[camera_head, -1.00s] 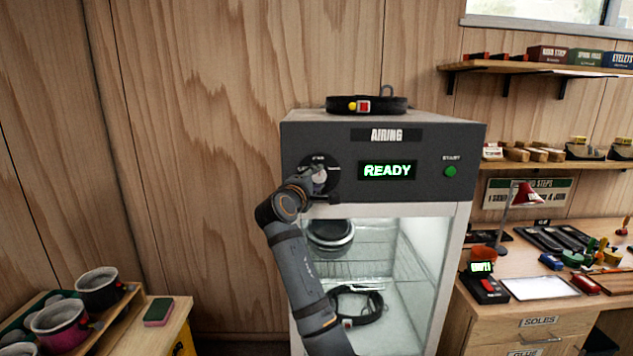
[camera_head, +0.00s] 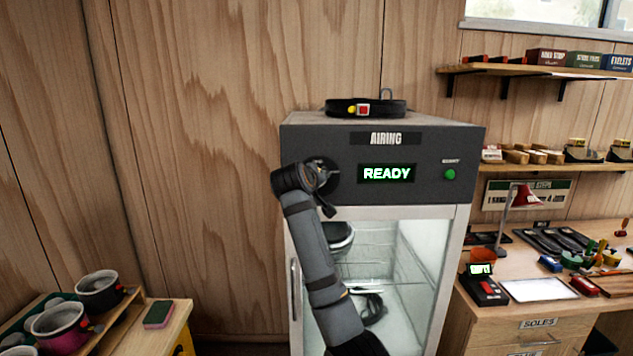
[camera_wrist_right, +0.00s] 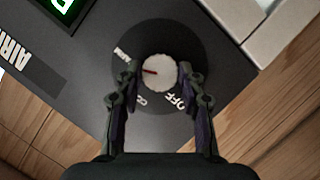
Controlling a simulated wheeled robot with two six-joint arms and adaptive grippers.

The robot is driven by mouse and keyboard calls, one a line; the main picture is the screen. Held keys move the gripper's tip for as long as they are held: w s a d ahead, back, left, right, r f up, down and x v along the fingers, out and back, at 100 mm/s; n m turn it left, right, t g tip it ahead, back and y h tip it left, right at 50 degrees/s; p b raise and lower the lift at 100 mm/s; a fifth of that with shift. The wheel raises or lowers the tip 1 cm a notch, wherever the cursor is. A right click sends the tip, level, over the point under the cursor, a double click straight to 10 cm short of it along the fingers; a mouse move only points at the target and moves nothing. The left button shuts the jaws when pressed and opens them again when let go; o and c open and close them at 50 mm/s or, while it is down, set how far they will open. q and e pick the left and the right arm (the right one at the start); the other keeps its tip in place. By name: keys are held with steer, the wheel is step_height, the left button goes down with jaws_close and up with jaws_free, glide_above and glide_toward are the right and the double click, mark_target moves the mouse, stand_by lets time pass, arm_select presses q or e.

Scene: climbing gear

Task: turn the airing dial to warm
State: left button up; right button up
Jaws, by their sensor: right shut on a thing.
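The airing cabinet (camera_head: 440,137) has a dark front panel with a lit READY display (camera_head: 387,174). In the right wrist view the airing dial (camera_wrist_right: 162,78) is a white knob on a black disc. Its red mark points left, between the upper-left label, which is partly hidden and hard to read, and the lower label starting "CO", nearer the former. OFF is at lower right. My right gripper (camera_wrist_right: 163,70) is shut on the knob, one finger on each side. In the head view my right wrist hides most of the dial. My left gripper is not in view.
A green button (camera_head: 449,174) is on the panel's right side. A black belt (camera_head: 366,107) lies on the cabinet top. Behind the glass door are dark items, partly hidden by my arm.

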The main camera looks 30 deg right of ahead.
steer(key=shift+f+m+y, duration=0.15)
steer(key=shift+m+y, duration=0.25)
steer(key=shift+m, duration=0.2)
stand_by(0.3)
steer(key=o, duration=1.2)
steer(key=shift+s, duration=0.1)
steer(key=v, duration=1.2)
steer(key=shift+d, duration=0.1)
